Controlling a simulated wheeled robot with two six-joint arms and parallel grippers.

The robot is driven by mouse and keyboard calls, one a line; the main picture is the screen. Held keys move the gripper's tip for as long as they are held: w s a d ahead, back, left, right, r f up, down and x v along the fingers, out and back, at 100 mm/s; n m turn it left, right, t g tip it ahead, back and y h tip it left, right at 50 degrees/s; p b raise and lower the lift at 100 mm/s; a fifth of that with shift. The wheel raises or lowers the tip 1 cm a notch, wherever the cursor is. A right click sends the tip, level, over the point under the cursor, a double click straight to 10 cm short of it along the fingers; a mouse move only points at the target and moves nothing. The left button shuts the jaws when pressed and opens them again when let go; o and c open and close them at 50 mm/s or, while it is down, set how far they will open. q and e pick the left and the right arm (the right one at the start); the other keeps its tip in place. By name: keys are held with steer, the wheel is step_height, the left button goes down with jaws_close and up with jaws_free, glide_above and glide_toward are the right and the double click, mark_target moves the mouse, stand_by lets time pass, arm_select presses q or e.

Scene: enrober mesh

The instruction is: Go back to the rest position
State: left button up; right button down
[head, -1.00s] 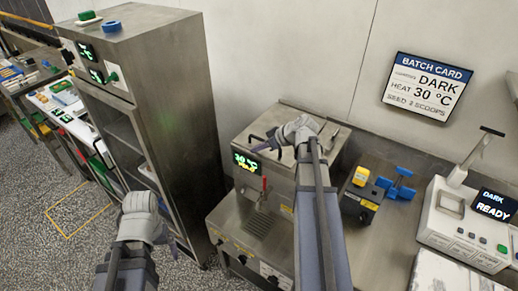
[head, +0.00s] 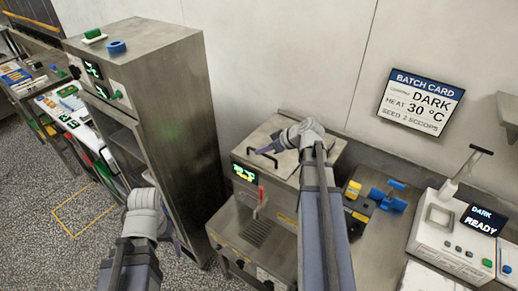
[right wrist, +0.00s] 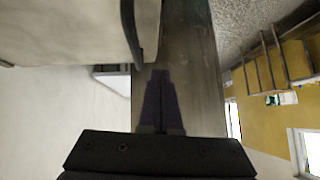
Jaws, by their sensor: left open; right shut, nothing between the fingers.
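My right arm reaches over the steel machine (head: 286,228) in the head view. Its gripper (head: 262,151) is above the machine's top lid, close to the lid handle. In the right wrist view the two dark fingers (right wrist: 160,103) lie together with nothing between them. Whether they touch the lid is unclear. My left arm rises from the bottom left of the head view. Its gripper (head: 177,238) is low in front of the tall steel cabinet (head: 172,110), mostly hidden behind its own wrist, and no object shows in it.
A yellow-and-black block and a blue object (head: 389,196) sit right of the machine. Further right stands a white device (head: 452,235) reading DARK READY. A batch card (head: 420,101) hangs on the wall. A cluttered bench (head: 75,115) stands left; the floor between has a yellow outline.

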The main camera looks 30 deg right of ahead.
arm_select(q)
step_height(320, 180, up, 4)
steer(key=p, duration=0.3)
steer(key=shift+a+r, duration=0.15)
steer(key=shift+r, duration=0.1)
arm_select(e)
steer(key=v, duration=0.6)
steer(key=shift+s+a+r, duration=0.15)
steer(key=shift+a+r, duration=0.05)
steer(key=shift+a, duration=0.05)
arm_select(q)
steer(key=shift+w, duration=0.1)
